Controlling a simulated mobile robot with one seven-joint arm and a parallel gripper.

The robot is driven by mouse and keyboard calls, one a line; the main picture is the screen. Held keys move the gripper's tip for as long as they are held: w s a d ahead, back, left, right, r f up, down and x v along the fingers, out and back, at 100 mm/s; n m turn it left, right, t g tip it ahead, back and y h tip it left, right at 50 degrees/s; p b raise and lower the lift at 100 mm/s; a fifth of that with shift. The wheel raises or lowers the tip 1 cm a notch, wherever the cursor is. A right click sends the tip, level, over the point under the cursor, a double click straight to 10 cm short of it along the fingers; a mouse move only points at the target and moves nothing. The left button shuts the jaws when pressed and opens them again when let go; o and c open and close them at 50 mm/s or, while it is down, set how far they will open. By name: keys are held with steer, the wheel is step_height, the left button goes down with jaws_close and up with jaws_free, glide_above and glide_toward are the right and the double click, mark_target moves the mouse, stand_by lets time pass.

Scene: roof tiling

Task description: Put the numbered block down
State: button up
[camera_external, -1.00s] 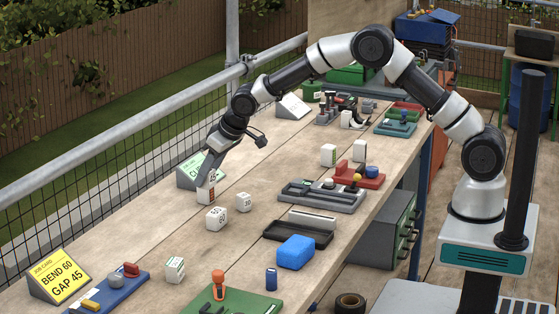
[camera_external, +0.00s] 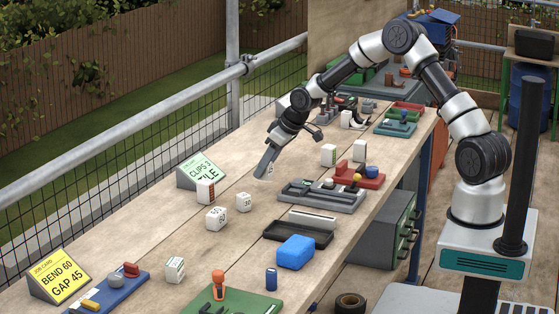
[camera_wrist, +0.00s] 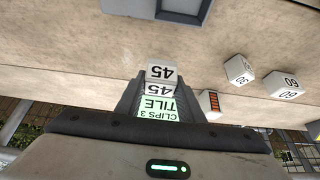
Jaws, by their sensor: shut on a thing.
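A white block marked 45 (camera_wrist: 160,72) sits between the two fingers of my gripper (camera_wrist: 158,92) in the wrist view, with 45 on two of its faces. In the external view my gripper (camera_external: 267,166) points down over the bench, shut on this block (camera_external: 270,172), which is mostly hidden by the fingers. I cannot tell whether the block touches the bench top. A block with orange stripes (camera_external: 205,191) stands to the left, in front of the green card reading CLIPS 3 TILE (camera_external: 203,172).
Blocks marked 30 (camera_external: 243,202) and 60 (camera_external: 216,218) stand on the bench (camera_external: 150,235) to the lower left. A grey tray with parts (camera_external: 322,197) lies right of my gripper. Bare wood lies around and behind my gripper.

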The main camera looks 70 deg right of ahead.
mark_target(265, 178)
steer(key=shift+f, duration=1.9)
steer(key=shift+f+b, duration=0.2)
steer(key=shift+b, duration=0.15)
steer(key=o, duration=1)
steer(key=shift+s+r, duration=0.1)
steer(key=shift+r, duration=0.4)
steer(key=p+v, duration=0.1)
steer(key=v, duration=1)
steer(key=shift+s+r, duration=0.15)
